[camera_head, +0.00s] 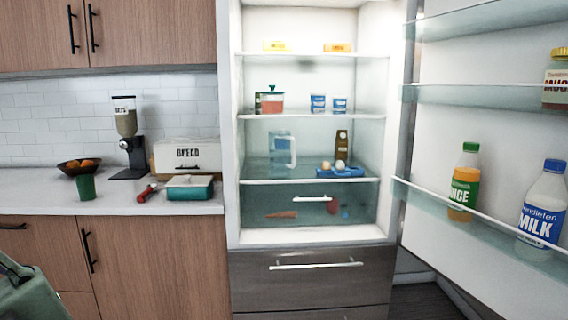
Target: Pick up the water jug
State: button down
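The water jug (280,151) stands upright in the open fridge, toward the left of the lower glass shelf. It looks clear and pale blue, with a light handle on its right side. A dark carton (341,147) stands to its right, apart from it. Eggs in a blue holder (340,172) lie in front of the carton. My gripper is not in view. A green-grey part, possibly mine, shows at the bottom left corner.
The fridge door (470,130) is swung open to the right, with juice (464,182) and milk (543,205) in its rack. A drawer (300,205) sits below the jug's shelf. A counter (130,205) with a bread box (187,152) is at left.

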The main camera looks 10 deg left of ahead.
aim_at(279, 164)
jog(key=i+j+z, duration=0.35)
jog(key=i+j, duration=0.25)
jog(key=i+j+z, duration=0.2)
jog(key=i+j, duration=0.15)
jog(key=i+j+z, duration=0.15)
jog(key=i+j, duration=0.15)
jog(key=i+j+z, duration=0.2)
jog(key=j, duration=0.3)
jog(key=i+j+z, duration=0.15)
jog(key=j, duration=0.3)
jog(key=i, duration=0.1)
